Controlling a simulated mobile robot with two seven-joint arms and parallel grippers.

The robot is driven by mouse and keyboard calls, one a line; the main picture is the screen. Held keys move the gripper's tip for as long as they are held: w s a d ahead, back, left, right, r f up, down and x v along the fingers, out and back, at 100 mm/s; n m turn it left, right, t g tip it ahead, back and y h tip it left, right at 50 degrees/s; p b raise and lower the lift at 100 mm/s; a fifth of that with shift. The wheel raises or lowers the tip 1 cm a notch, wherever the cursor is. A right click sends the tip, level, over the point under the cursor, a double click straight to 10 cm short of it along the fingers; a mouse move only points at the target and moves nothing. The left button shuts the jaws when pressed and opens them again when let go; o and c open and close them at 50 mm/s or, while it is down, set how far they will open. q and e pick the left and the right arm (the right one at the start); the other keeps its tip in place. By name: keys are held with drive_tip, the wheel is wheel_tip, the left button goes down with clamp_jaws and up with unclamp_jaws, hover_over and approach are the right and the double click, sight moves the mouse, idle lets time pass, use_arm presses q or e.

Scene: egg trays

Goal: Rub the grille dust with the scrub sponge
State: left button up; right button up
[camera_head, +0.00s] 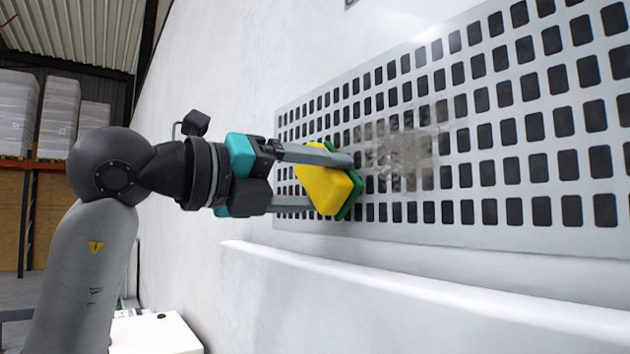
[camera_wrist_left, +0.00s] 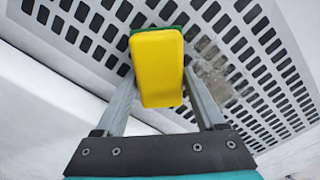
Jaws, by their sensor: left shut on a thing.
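The scrub sponge (camera_head: 322,188), yellow with a green scrub side, is held between the fingers of my left gripper (camera_head: 325,180). Its green side faces the grille (camera_head: 462,234), a pale panel with rows of dark square holes. The grille dust (camera_head: 405,152) is a grey-brown smudge just right of the sponge. In the left wrist view the sponge (camera_wrist_left: 157,68) sits between the two fingers, and the dust (camera_wrist_left: 212,72) shows to its right. The green side is at or very close to the grille; I cannot tell whether it touches. My right gripper is not in view.
The grille is set in a white wall (camera_head: 225,105). A white ledge (camera_head: 400,300) juts out below it. Shelving with wrapped pallets (camera_head: 58,115) stands far back at the left. A white box (camera_head: 155,335) is at the bottom left.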

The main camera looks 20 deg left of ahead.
sight(336, 180)
use_arm(q)
drive_tip(key=shift+w+d, duration=0.4)
drive_tip(key=shift+w, duration=0.1)
drive_tip(key=shift+s+d, duration=1.2)
drive_tip(key=shift+d, duration=0.15)
drive_tip(key=shift+s+d+b, duration=0.2)
drive_tip(key=shift+s+d, duration=0.3)
drive_tip(key=shift+d, duration=0.25)
drive_tip(key=shift+s+d+b, duration=0.2)
drive_tip(key=shift+s+d, duration=0.3)
drive_tip(key=shift+d, duration=0.2)
drive_tip(key=shift+s+d+b, duration=0.45)
drive_tip(key=shift+s+d, duration=0.65)
drive_tip(key=shift+d, duration=0.25)
drive_tip(key=shift+s+d+b, duration=0.7)
drive_tip(key=shift+s+d, duration=0.4)
drive_tip(key=shift+d, duration=0.3)
drive_tip(key=shift+s+d+b, duration=0.65)
drive_tip(key=shift+s+d, duration=0.4)
drive_tip(key=shift+d, duration=0.35)
drive_tip(key=shift+r+p, duration=0.35)
drive_tip(key=shift+r, duration=0.45)
drive_tip(key=shift+w+a+f+b, duration=0.1)
drive_tip(key=shift+w+a+b, duration=0.35)
drive_tip(key=shift+w+a, duration=0.7)
drive_tip(key=shift+a, duration=0.3)
